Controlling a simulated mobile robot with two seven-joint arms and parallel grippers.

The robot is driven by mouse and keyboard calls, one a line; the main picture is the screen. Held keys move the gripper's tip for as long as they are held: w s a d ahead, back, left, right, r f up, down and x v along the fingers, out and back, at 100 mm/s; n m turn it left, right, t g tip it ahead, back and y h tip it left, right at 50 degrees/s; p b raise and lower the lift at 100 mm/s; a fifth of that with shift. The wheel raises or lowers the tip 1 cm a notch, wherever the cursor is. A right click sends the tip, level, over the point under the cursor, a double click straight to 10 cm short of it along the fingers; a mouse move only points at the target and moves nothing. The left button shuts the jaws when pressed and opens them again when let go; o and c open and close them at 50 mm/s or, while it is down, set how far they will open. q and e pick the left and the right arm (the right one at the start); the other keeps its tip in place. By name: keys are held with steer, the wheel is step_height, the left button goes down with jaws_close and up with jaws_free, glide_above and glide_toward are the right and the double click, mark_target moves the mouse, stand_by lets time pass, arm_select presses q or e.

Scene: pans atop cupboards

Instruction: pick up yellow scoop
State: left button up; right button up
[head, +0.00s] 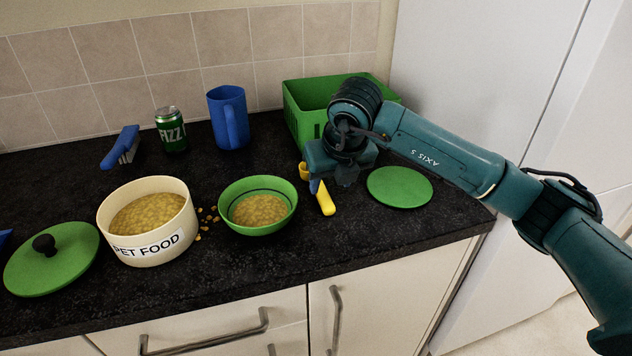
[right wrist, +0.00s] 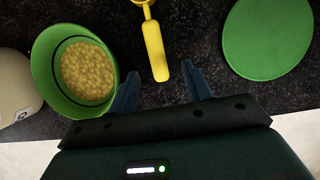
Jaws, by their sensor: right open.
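The yellow scoop (head: 326,199) lies on the dark worktop between the green bowl and the flat green disc. Its handle points toward the front edge; in the head view my gripper hides its middle. In the right wrist view the yellow scoop (right wrist: 155,50) shows its handle, and its bowl end is cut off at the top. My right gripper (head: 331,182) is above the scoop, open and empty. In the right wrist view the right gripper (right wrist: 159,72) has one finger on each side of the handle's end. I cannot tell the height gap. My left gripper is not in view.
A green bowl of pet food (head: 258,224) stands left of the scoop, with the cream pet food tub (head: 152,249) beyond it. The green disc (head: 400,187) lies to the right. A green basket (head: 302,118), blue jug (head: 229,118) and can (head: 171,130) stand behind.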

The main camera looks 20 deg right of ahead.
mark_target(324, 195)
steer(key=x, duration=0.3)
steer(key=p+x, duration=0.1)
steer(key=x, duration=0.1)
steer(key=shift+w+a+f, duration=0.2)
steer(key=shift+a+f, duration=0.05)
steer(key=shift+f, duration=0.05)
steer(key=shift+r, duration=0.1)
steer(key=c, duration=1.1)
